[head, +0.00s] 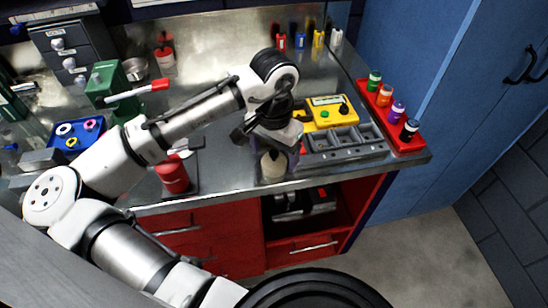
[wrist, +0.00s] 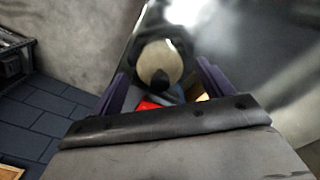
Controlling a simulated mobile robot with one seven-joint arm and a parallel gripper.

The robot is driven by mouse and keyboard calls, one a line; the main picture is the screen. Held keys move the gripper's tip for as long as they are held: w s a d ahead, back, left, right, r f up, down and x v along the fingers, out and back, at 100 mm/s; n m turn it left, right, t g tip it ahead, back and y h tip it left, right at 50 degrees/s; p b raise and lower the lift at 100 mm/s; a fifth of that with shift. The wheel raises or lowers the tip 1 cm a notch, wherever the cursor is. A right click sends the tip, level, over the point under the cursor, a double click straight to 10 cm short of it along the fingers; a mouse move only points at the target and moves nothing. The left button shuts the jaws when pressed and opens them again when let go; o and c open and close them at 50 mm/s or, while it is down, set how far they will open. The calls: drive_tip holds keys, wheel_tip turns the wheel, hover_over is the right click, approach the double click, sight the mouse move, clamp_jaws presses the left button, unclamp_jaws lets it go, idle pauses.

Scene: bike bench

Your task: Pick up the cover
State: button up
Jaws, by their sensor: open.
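A beige, round-topped thing (head: 273,166), which I take to be the cover, stands near the bench's front edge. In the wrist view it shows as a pale disc (wrist: 160,62) with a dark knob or spot at its near side. My gripper (head: 274,150) is above it, pointing down. In the wrist view the two dark purple fingers (wrist: 162,85) are apart, one on each side of the pale disc's near part. I see no clear contact. The wrist body hides part of the thing.
A grey compartment tray (head: 345,143) and a yellow meter (head: 330,113) are close on the right. A red rack of small bottles (head: 405,138) stands beyond. A red cylinder (head: 172,174) stands left, with a green vise (head: 108,85) behind. Bare metal bench lies between.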

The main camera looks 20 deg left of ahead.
drive_tip(key=c, duration=1)
drive_tip(key=shift+c, duration=0.2)
drive_tip(key=shift+r, duration=0.15)
